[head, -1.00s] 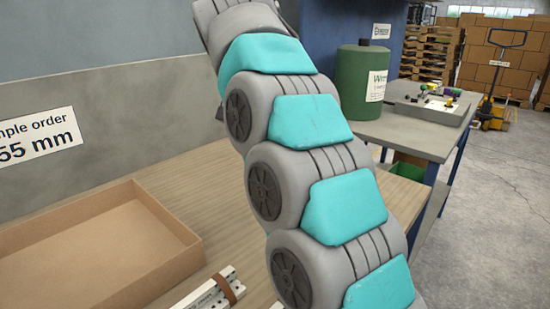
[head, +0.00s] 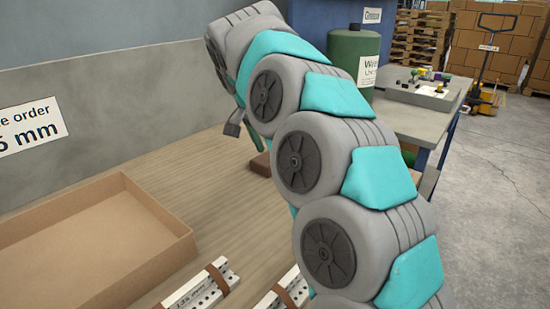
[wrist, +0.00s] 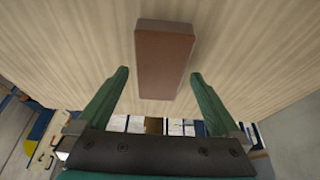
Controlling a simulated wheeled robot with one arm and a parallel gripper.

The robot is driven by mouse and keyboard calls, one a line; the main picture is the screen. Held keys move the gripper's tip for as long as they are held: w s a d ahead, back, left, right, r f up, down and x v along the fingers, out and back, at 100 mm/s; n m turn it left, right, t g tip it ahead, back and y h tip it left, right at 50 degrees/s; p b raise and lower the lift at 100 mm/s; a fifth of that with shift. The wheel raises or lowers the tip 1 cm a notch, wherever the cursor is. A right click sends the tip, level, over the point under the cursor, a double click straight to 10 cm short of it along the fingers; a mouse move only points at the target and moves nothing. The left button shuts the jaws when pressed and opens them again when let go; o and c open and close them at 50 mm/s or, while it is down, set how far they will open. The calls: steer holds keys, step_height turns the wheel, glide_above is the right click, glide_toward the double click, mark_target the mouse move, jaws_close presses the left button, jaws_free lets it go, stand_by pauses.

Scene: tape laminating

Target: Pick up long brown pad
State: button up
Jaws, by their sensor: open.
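The long brown pad (wrist: 163,62) lies on the wooden table in the wrist view, with its near end toward the gap between my fingers. My gripper (wrist: 160,80) is open, with green fingers to either side of the pad's near part and nothing held. In the head view a brown piece, apparently the pad (head: 261,164), shows partly behind my arm on the table. My gripper (head: 247,137) shows there only in part, just above and left of it.
A shallow cardboard tray (head: 183,245) sits at the left of the table. White strips with brown bands (head: 205,288) lie at the front. A green canister (head: 350,50) and a grey bench (head: 415,115) stand behind my arm.

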steer(key=shift+w+f, duration=0.1)
steer(key=shift+f, duration=0.25)
steer(key=shift+c, duration=0.2)
steer(key=c, duration=1.3)
steer(key=shift+o, duration=0.2)
steer(key=shift+d+r, duration=0.1)
steer(key=shift+r, duration=1.55)
steer(key=shift+r+b, duration=0.15)
steer(key=shift+b, duration=0.15)
steer(key=s+d+b, duration=0.1)
steer(key=s, duration=0.4)
steer(key=s+d+r+b, duration=0.1)
steer(key=s, duration=0.4)
steer(key=s+d+b, duration=0.1)
steer(key=s+d, duration=0.1)
steer(key=s, duration=0.3)
steer(key=shift+s+r, duration=0.2)
steer(key=shift+s, duration=0.05)
